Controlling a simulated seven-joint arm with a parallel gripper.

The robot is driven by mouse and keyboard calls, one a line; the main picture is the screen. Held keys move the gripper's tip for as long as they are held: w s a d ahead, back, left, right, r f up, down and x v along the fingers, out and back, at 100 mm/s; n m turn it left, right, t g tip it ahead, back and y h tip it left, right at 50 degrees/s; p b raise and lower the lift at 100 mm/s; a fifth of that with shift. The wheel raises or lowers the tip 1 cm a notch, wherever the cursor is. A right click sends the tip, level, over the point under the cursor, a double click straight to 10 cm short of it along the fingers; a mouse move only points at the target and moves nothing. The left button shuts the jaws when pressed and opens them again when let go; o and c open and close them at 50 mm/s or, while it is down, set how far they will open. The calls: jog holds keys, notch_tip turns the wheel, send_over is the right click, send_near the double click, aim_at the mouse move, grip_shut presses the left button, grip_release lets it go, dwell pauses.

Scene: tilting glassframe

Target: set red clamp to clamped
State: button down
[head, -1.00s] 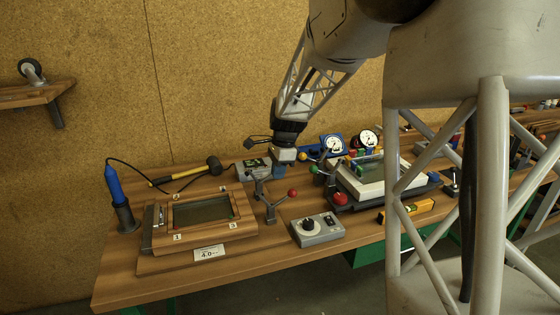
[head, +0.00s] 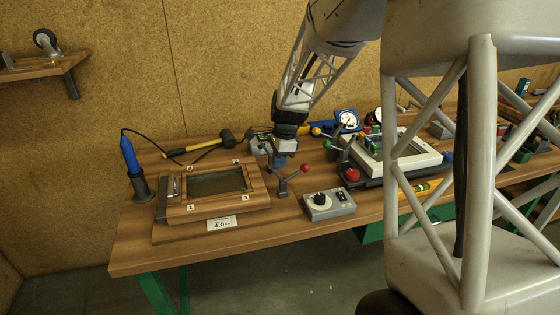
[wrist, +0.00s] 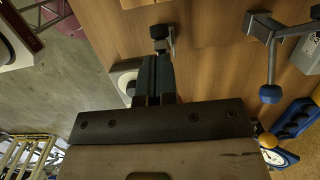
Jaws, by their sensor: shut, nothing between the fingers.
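The red clamp (head: 282,188) stands on the bench just right of the wooden frame (head: 168,207). Its lever slants up to the right and ends in a red ball (head: 305,168). My gripper (head: 278,167) hangs just above and left of the red ball, close over the clamp and partly in front of it. Its fingers are shut and empty. In the wrist view my gripper (wrist: 157,78) points at a dark pad-ended part (wrist: 162,38), which I cannot surely match to the clamp. I cannot tell whether the fingers touch anything. The red ball is not seen in the wrist view.
A grey control box with a black knob (head: 330,204) stands right of the clamp. A blue-balled lever (wrist: 270,93) shows in the wrist view.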

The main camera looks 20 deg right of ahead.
jog(key=shift+a+f+h, duration=0.1)
jog(key=shift+a+h, duration=0.3)
jog(key=shift+h, duration=0.1)
jog(key=shift+a+f+h, duration=0.25)
jog(key=shift+a+h, duration=0.55)
jog(key=shift+h, duration=0.3)
jog(key=a+f+h, duration=0.1)
jog(key=h, duration=0.1)
jog(key=a+f+h, duration=0.1)
jog(key=a+h, duration=0.1)
jog(key=shift+f+h, duration=0.15)
jog(key=shift+h, duration=0.25)
jog(key=f+h, duration=0.1)
jog(key=a+h, duration=0.1)
jog(key=h, duration=0.1)
jog(key=shift+f, duration=0.4)
jog(key=shift+a+f, duration=0.2)
jog(key=shift+f, duration=0.2)
